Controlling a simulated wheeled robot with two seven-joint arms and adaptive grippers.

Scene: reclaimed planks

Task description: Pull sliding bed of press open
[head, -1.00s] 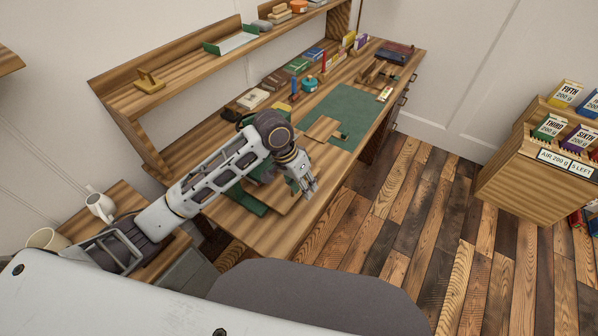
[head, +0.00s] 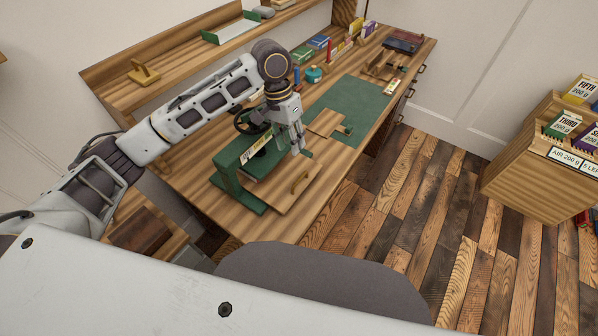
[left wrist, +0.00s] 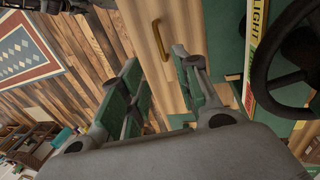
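The green press (head: 228,178) stands on the near end of the workbench, with a black handwheel (head: 243,122) on top, partly behind my arm. Its wooden sliding bed (head: 275,188) lies flat and sticks out toward the right, with a curved handle (head: 300,183) near its outer end. My left gripper (head: 299,147) hangs above and beyond the handle, apart from it. The left wrist view shows the gripper (left wrist: 165,95) open and empty, with the handle (left wrist: 160,36) ahead of the fingertips and the handwheel (left wrist: 275,75) at the right. My right gripper is out of view.
A green mat (head: 350,105) and a small wooden board (head: 328,122) lie farther along the bench (head: 340,168). Small boxes and a teal pot (head: 313,74) stand at the back. A grey rounded seat (head: 320,280) is in front.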

